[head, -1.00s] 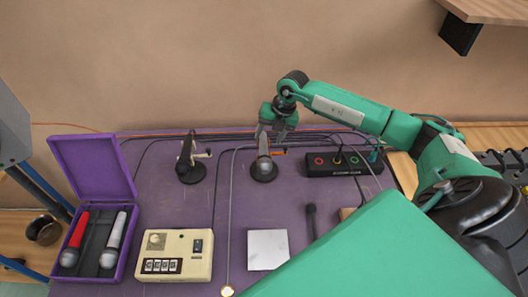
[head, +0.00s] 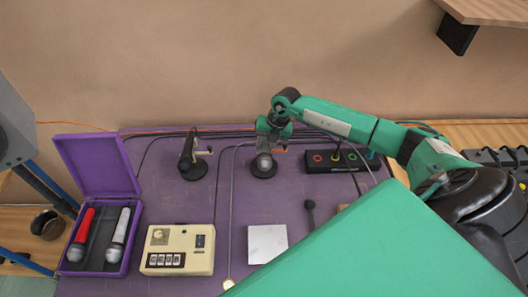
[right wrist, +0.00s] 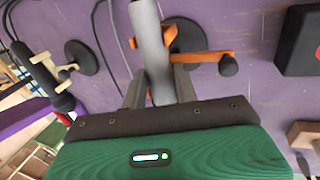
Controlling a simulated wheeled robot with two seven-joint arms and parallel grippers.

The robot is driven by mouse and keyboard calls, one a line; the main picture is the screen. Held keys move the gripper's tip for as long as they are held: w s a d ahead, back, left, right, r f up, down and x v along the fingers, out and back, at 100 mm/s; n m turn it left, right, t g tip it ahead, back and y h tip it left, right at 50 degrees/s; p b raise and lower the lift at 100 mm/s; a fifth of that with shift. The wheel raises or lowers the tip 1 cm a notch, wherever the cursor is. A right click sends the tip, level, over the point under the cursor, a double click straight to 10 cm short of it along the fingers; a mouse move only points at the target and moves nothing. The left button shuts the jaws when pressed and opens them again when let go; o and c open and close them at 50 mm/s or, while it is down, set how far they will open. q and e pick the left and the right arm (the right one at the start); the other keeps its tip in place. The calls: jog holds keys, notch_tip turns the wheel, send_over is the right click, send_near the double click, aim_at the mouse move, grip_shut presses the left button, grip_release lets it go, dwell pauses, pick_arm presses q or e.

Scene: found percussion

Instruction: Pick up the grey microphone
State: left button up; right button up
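The grey microphone (head: 264,163) stands upright on a round black stand base (head: 263,171) at the back of the purple table. In the right wrist view its grey handle (right wrist: 151,45) runs between my two fingers, next to an orange clip arm (right wrist: 205,56). My right gripper (head: 270,137) is over it from above; in the wrist view its fingers (right wrist: 160,82) are on either side of the handle and look open. Whether either finger touches it is hard to see. My left gripper is out of view.
A dark microphone on a stand (head: 190,158) is to the left. A black box with coloured buttons (head: 335,160) is close on the right. An open purple case (head: 70,270) holds red and pale microphones. A cream device (head: 178,262) and white square (head: 267,243) lie in front.

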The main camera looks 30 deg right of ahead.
grip_shut()
jog(key=shift+r, duration=0.15)
